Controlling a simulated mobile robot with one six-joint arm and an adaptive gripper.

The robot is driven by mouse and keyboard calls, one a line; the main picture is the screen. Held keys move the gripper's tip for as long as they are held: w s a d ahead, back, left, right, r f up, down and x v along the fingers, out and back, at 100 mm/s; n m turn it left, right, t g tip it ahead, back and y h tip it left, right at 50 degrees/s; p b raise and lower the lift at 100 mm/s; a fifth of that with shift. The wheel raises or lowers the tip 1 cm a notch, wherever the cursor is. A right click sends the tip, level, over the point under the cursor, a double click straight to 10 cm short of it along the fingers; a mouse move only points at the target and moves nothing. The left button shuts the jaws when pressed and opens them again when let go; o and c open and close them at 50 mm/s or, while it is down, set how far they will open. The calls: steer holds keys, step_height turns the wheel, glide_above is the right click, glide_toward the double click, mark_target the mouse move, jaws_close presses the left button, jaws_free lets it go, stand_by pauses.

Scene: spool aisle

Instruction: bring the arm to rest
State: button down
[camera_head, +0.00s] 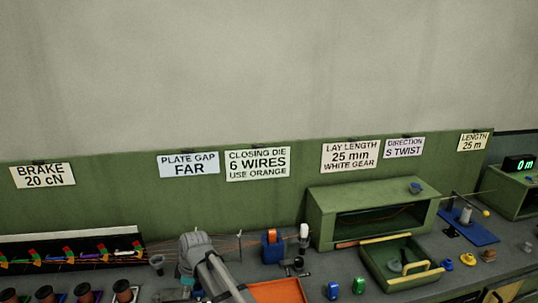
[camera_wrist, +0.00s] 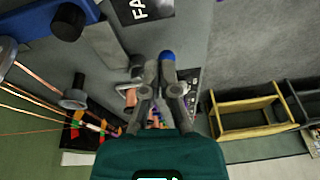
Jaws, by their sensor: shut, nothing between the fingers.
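My arm (camera_head: 213,274) shows at the lower middle of the head view, reaching over the bench; its gripper end is not clearly visible there. In the wrist view my gripper (camera_wrist: 160,92) points out over the bench, its dark fingers together with nothing between them. A blue-tipped part (camera_wrist: 167,57) shows close by the fingers in the wrist view; I cannot tell if it touches them.
A green box (camera_head: 328,215) with an open front stands on the bench, with a green tray (camera_head: 380,275) before it. An orange tray (camera_head: 278,291) lies beside my arm. Copper spools (camera_head: 83,292) stand at left. Copper wires (camera_wrist: 30,95) run at the wrist view's left.

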steer(key=s+d+m+h, duration=0.1)
steer(key=d+m, duration=0.8)
steer(key=d, duration=1.2)
steer(key=s+d+m+h, duration=0.1)
steer(key=s+d+m, duration=0.3)
steer(key=d, duration=1.7)
steer(key=m, duration=0.5)
steer(key=shift+s+d+f+m+t+h, duration=0.2)
steer(key=shift+d+f+m+t+h, duration=0.1)
steer(key=shift+m+t, duration=0.1)
steer(key=shift+a, duration=0.1)
